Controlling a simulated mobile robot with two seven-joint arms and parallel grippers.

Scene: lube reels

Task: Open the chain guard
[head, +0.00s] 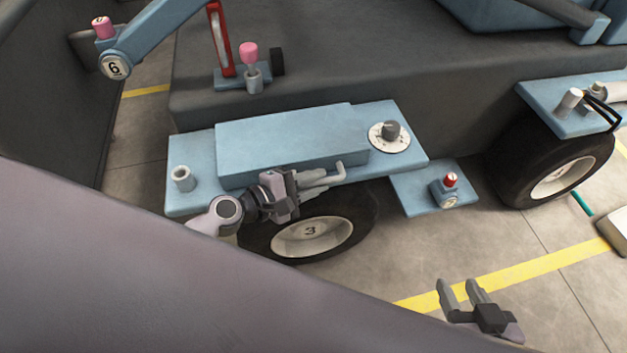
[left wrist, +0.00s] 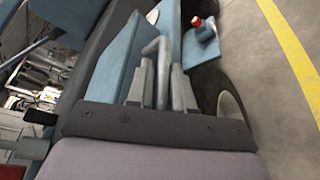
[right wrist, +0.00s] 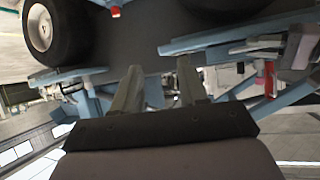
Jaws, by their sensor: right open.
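The chain guard (head: 290,137) is a long light-blue box cover on a blue deck above the wheel marked 3. A grey bent handle (head: 341,171) sticks out at its front right and also shows in the left wrist view (left wrist: 158,48). My left gripper (head: 326,178) is at this handle, its fingers on either side of the bar with little or no gap; it looks shut on the handle. The guard looks closed, lying flat on the deck. My right gripper (head: 460,288) is open and empty above the floor at the lower right.
A round dial with a dark knob (head: 390,131) sits right of the guard, and a grey cup (head: 182,178) left of it. A blue ledge (head: 415,190) carries a red-capped fitting (head: 450,182). Another wheel (head: 556,168) stands at the right.

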